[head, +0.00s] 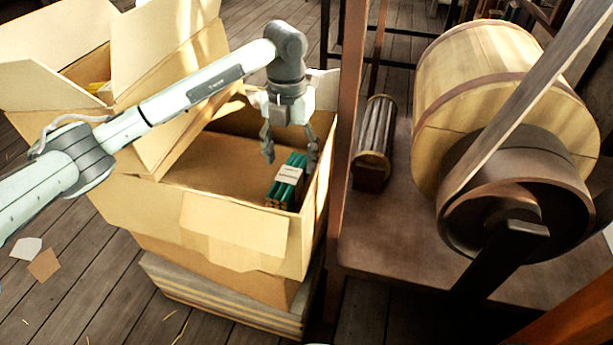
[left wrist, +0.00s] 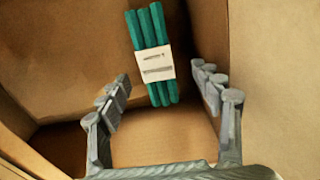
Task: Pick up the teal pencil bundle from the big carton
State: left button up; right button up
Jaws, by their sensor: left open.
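The teal pencil bundle (head: 286,186) with a pale paper band lies inside the big carton (head: 236,232), near its right wall. In the left wrist view the bundle (left wrist: 152,60) lies beyond the open fingers, between their lines and apart from them. My left gripper (head: 290,155) reaches down into the open top of the carton, its fingers spread and empty just above the bundle. It also shows in the left wrist view (left wrist: 168,100). My right gripper does not show in either view.
Another open carton (head: 150,45) with raised flaps stands at the back left. The big carton rests on a stack of boards (head: 215,300). A wooden post (head: 347,120) and a bench with a large wooden drum (head: 490,95) stand close on the right.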

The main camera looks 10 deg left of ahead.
aim_at(289, 174)
pick_arm(q)
jog(key=f, duration=0.7)
jog(key=shift+w+a+f, duration=0.1)
jog(key=shift+a+f, duration=0.15)
jog(key=shift+f, duration=0.1)
jog(key=c, duration=1.4)
